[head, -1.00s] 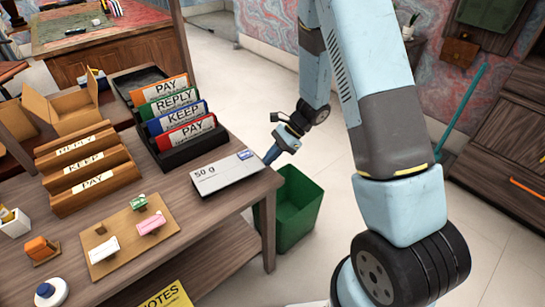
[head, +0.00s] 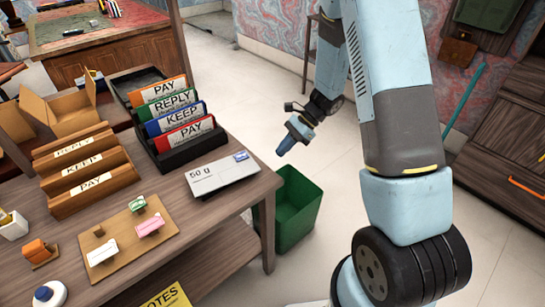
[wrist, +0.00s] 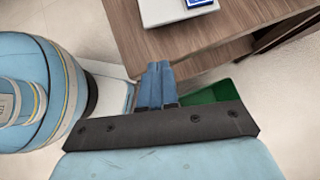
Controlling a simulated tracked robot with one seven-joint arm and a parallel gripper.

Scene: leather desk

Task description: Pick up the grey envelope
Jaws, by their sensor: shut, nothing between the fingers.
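A pale grey flat rectangle (head: 222,178) marked "50 g", with a blue stamp-like patch at its far right corner, lies near the right edge of the desk. It looks like the grey envelope, perhaps on a thin dark base; I cannot tell for sure. It also shows at the top of the wrist view (wrist: 165,12), partly cut off. My gripper (head: 285,147) is beyond the desk's right edge, to the right of the envelope and apart from it. Its blue fingers, also in the wrist view (wrist: 158,70), are together and empty.
A green bin (head: 297,212) stands on the floor beside the desk (head: 240,203). A black rack (head: 180,155) with several coloured folders stands behind the envelope. A wooden sorter (head: 85,170) and a stamp board (head: 122,240) are to the left.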

